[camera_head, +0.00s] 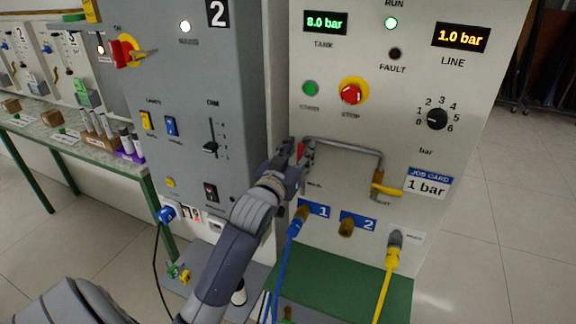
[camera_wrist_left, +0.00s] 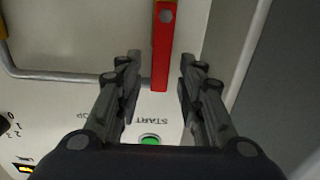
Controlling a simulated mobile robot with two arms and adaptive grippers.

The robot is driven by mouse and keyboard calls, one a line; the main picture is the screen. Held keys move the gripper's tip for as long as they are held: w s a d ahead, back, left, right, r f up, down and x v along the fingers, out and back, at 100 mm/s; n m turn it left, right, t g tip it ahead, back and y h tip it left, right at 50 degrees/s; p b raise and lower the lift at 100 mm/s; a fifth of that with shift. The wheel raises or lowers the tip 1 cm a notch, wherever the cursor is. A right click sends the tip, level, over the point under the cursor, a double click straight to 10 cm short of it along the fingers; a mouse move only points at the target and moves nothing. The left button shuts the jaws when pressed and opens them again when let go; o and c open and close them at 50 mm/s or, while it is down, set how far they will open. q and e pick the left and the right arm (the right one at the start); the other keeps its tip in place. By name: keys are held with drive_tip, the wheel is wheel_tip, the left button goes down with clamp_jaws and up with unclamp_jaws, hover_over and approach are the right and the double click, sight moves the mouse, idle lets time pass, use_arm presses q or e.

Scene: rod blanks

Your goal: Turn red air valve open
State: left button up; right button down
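The red valve handle (camera_wrist_left: 163,45) is a flat straight bar with a round bolt, beside a grey pipe (camera_wrist_left: 60,76) on the pale panel. In the head view only a small red part of the handle (camera_head: 301,152) shows; the gripper hides the rest. My left gripper (camera_wrist_left: 161,62) is open at the panel, with one finger on each side of the handle's free end. A small gap shows on both sides, so it is not gripped. In the head view the left gripper (camera_head: 301,157) is at the left end of the pipe (camera_head: 345,145). My right gripper is not in view.
A yellow handle (camera_head: 386,190) is at the pipe's right end. Below are blue and yellow hoses (camera_head: 283,258) on ports. A red stop button (camera_head: 351,94) and a knob (camera_head: 437,119) are above. A grey cabinet (camera_head: 200,110) stands close on the left. Floor is clear at right.

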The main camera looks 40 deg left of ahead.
use_arm(q)
drive_tip(key=v, duration=1)
drive_tip(key=shift+s, duration=0.2)
drive_tip(key=shift+d, duration=0.1)
